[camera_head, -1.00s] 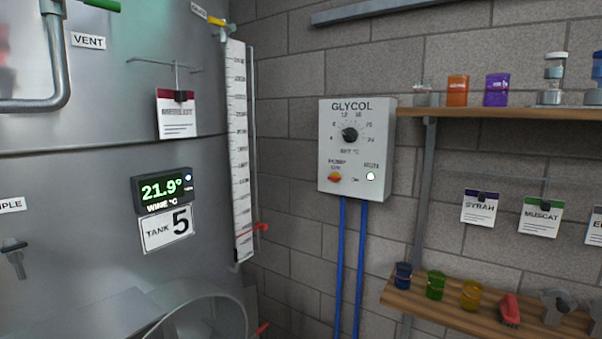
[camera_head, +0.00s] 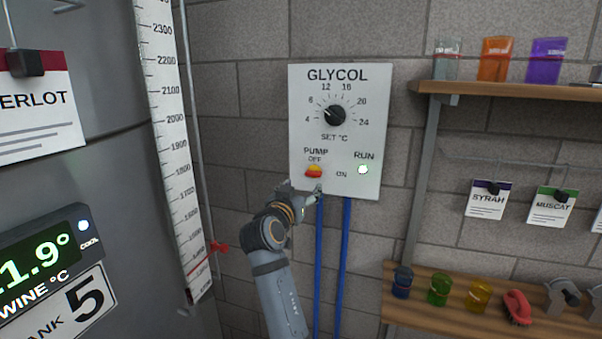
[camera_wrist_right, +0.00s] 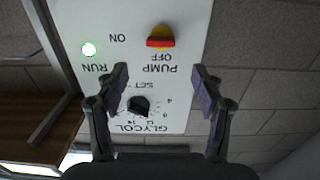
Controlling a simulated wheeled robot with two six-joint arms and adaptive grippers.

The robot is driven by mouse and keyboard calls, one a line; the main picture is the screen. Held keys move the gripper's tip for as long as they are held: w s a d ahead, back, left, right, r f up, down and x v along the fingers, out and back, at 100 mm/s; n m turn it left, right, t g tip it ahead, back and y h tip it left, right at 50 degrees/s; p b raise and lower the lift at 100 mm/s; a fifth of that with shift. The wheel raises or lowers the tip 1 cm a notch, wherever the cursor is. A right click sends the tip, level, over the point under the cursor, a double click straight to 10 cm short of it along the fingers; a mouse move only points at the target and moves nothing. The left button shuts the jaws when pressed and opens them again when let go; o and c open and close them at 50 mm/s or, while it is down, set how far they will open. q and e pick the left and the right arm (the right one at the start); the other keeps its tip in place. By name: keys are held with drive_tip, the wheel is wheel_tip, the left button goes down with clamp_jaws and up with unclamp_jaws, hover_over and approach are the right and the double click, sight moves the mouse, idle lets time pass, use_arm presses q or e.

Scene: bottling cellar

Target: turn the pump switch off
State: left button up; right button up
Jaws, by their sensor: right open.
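The GLYCOL control box (camera_head: 375,130) is on the brick wall. Its pump switch (camera_head: 314,171), red and yellow, is at the lower left, below the OFF label, with ON printed to its right. I cannot tell for sure which way its handle points. The RUN lamp (camera_head: 363,169) glows. My right gripper (camera_head: 305,192) is just below the switch in the head view. In the right wrist view, which is upside down, the open, empty right gripper (camera_wrist_right: 162,78) faces the box, with the switch (camera_wrist_right: 160,38) ahead and apart from the fingers. My left gripper is out of view.
Two blue pipes (camera_head: 343,250) run down from the box. A steel tank with a level scale (camera_head: 172,130) stands at the left. An upper shelf (camera_head: 500,93) and lower shelf (camera_head: 425,308) with small items are at the right.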

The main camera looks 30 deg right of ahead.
sight(312, 175)
drive_tip(key=p+x, duration=0.4)
drive_tip(key=x, duration=0.5)
drive_tip(key=shift+w+d, duration=0.15)
drive_tip(key=shift+w, duration=0.15)
drive_tip(key=shift+d, duration=0.15)
drive_tip(key=shift+w+f, duration=0.1)
drive_tip(key=shift+c, duration=0.8)
drive_tip(key=c, duration=0.7)
drive_tip(key=shift+c, duration=1.4)
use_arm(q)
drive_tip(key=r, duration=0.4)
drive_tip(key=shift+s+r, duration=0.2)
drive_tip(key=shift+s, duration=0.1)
